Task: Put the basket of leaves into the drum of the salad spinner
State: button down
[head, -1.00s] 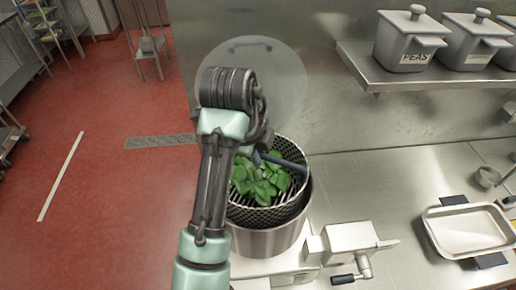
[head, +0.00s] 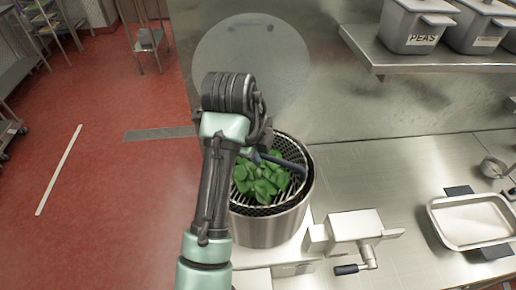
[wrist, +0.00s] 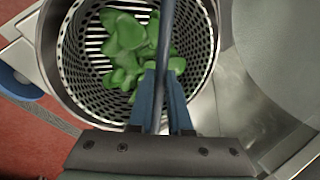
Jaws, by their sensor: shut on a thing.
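The black mesh basket (head: 299,153) holds green leaves (head: 262,180) and sits down inside the steel drum (head: 268,229) of the salad spinner, its rim close to the drum's rim. In the wrist view the perforated basket wall (wrist: 76,63) is ringed by the drum's edge (wrist: 48,60), with leaves (wrist: 131,45) on the slatted bottom. My gripper (wrist: 160,98) is shut on the basket's dark blue handle (wrist: 168,25), which arches over the leaves. My arm hides the drum's left side in the head view.
A round clear lid (head: 252,60) stands raised behind the drum. The spinner's crank housing (head: 352,230) is at the right front. A metal tray (head: 474,221) lies on the counter at right. A shelf with grey bins (head: 417,33) is above.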

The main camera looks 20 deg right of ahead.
jog(key=shift+f+b, duration=1.25)
jog(key=shift+f, duration=1.2)
jog(key=shift+c, duration=1.4)
grip_release()
jog(key=p+v, duration=0.5)
jog(key=v, duration=0.2)
